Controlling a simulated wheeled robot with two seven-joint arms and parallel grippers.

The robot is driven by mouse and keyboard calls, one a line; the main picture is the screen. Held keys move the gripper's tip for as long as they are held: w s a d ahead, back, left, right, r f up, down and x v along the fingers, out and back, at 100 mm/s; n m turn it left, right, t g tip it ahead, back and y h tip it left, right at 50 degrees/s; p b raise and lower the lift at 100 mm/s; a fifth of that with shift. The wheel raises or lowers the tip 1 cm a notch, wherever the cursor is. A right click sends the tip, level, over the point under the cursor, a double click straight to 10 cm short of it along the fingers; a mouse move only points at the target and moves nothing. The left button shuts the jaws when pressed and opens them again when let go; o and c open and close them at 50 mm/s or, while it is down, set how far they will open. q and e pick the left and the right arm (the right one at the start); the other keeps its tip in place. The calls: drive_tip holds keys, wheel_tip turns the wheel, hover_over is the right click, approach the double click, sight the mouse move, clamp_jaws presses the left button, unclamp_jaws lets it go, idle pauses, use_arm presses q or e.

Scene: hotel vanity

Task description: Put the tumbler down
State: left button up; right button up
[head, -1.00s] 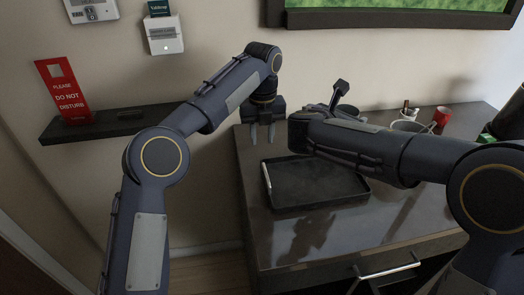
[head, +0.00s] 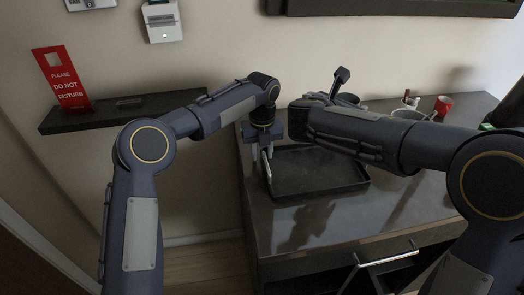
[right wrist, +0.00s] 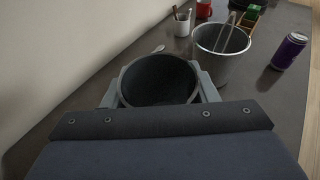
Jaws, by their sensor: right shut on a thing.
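The dark tumbler (right wrist: 158,82) is between the fingers of my right gripper (right wrist: 160,88) in the right wrist view, upright with its open mouth showing. In the head view only part of the tumbler (head: 348,99) shows behind my right gripper. I cannot tell whether its base touches the vanity top. My left gripper (head: 262,158) is open, fingers down, at the left end of the black tray (head: 318,188), close to its light handle. Whether it touches the handle is unclear.
Beyond the tumbler stand a metal bucket (right wrist: 222,40) with tongs, a holder with sticks (right wrist: 182,22), a red cup (head: 442,106) and a purple can (right wrist: 289,51). A spoon (right wrist: 152,50) lies near the wall. The vanity top (head: 330,225) before the tray is clear.

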use_arm(q)
clamp_jaws()
use_arm(e)
drive_tip(key=n+t+y, duration=0.1)
drive_tip(key=n+y, duration=0.1)
hover_over(332, 163)
wheel_tip(332, 163, down, 10)
drive_tip(key=r, duration=0.1)
drive_tip(key=shift+w+f, duration=0.1)
drive_tip(key=shift+f, duration=2.4)
drive_tip(key=shift+f, duration=0.1)
drive_tip(key=o, duration=1.1)
